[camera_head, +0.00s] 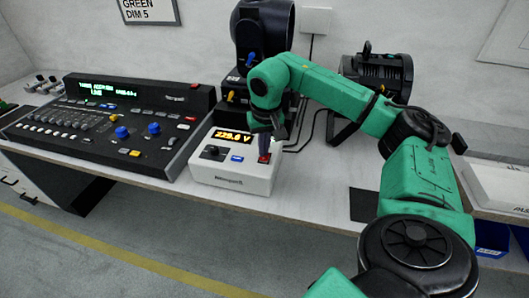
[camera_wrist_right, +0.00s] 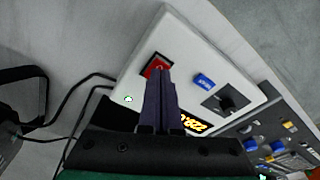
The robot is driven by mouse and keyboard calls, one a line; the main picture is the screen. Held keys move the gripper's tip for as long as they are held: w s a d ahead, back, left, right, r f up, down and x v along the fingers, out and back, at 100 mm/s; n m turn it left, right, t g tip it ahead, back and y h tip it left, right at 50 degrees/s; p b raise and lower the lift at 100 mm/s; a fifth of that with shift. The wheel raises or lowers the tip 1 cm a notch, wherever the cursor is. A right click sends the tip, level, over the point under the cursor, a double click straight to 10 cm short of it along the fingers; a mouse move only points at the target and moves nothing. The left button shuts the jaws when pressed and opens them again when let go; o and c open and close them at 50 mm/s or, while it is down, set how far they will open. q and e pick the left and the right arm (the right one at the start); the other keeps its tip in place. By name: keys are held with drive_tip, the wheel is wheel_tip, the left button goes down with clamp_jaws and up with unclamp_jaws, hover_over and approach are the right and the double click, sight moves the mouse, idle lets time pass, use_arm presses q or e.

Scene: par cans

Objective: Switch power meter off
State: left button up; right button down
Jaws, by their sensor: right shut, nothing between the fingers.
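The power meter (camera_head: 233,184) is a white box on the bench in the head view, with a lit orange display reading about 229.6 V (camera_head: 233,136). Its sloped top has a black knob (camera_head: 212,152), a blue button (camera_head: 237,158) and a red switch (camera_head: 264,158). My right gripper (camera_head: 265,148) is shut and empty, pointing down just above the red switch. In the right wrist view the shut fingertips (camera_wrist_right: 160,75) overlap the red switch (camera_wrist_right: 155,66); I cannot tell whether they touch it. The blue button (camera_wrist_right: 204,81) and knob (camera_wrist_right: 226,103) are clear of them. My left gripper is not in view.
A lighting console (camera_head: 105,125) with faders and a lit green display stands left of the meter. Black par cans (camera_head: 262,30) (camera_head: 378,75) stand behind, with black cables (camera_head: 307,135) on the bench. A white box (camera_head: 495,188) sits at the right.

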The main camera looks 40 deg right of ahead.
sight(264, 158)
drive_tip(key=shift+f+b, duration=0.4)
drive_tip(key=shift+f, duration=0.25)
drive_tip(key=shift+r, duration=0.1)
wheel_tip(264, 158, up, 7)
drive_tip(key=p, duration=0.6)
drive_tip(key=shift+p, duration=0.3)
